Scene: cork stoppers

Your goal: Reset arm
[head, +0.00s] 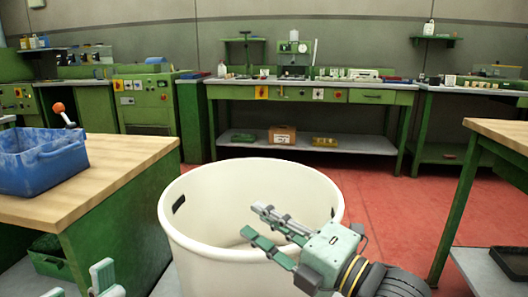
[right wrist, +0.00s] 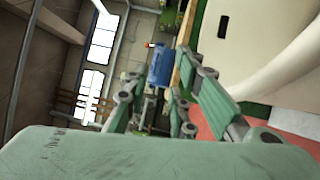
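My right gripper (head: 256,222) is over the near right part of a large cream bin (head: 205,240), pointing left. Its two fingers are apart with nothing between them. The right wrist view shows the same fingers (right wrist: 178,95) spread, with the bin wall (right wrist: 255,50) beyond them. My left gripper (head: 78,284) shows only in part at the bottom left edge of the head view. Its fingertips stand apart, with nothing seen between them. The bin's floor is hidden from view.
A blue crate (head: 35,175) sits on the wooden bench (head: 115,180) at left. An orange-topped lever (head: 60,110) stands behind it. Another wooden-topped table (head: 505,132) is at right. A green workbench (head: 310,87) lines the back wall. Red floor (head: 390,200) is clear behind the bin.

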